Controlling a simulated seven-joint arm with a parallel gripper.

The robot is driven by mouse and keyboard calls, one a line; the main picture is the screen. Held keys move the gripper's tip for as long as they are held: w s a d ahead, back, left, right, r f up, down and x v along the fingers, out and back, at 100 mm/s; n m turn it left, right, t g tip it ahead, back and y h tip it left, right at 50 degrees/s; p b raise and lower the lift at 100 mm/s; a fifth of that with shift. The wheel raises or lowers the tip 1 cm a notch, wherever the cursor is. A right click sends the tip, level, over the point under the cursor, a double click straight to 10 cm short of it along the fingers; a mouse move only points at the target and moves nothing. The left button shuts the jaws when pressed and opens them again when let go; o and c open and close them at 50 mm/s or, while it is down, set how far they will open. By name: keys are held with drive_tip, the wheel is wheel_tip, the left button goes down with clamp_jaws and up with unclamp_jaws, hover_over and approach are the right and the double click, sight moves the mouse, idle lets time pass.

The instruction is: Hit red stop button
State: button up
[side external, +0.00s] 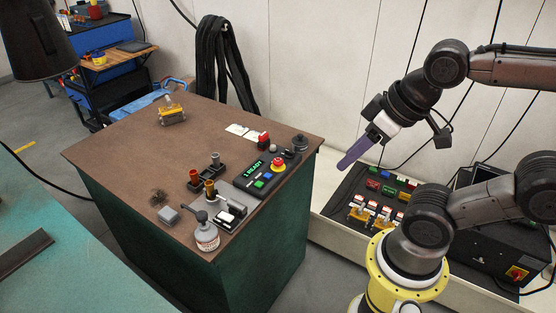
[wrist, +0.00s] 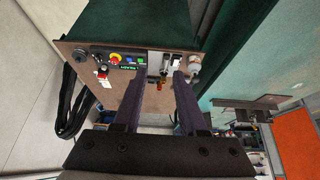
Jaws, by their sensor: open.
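The red stop button (side external: 279,164) is a red mushroom cap on a yellow base, on a black control box (side external: 263,180) with a green lit display, near the right edge of the brown-topped cabinet. In the wrist view the red stop button (wrist: 116,58) shows left of my fingers, beside the display. My gripper (side external: 345,164) has long purple fingers and hangs in the air to the right of the cabinet, apart from the button. In the wrist view my gripper (wrist: 157,75) has its two fingers apart, with nothing held between them.
On the cabinet top (side external: 130,150) stand a smaller red-topped item (side external: 263,140), a dark round knob (side external: 300,142), a white-labelled bottle (side external: 206,236) and a yellow-based item (side external: 172,114). A panel of coloured switches (side external: 375,200) lies right of the cabinet. The cabinet's left top is mostly clear.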

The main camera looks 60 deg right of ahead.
clamp_jaws()
idle(1.4)
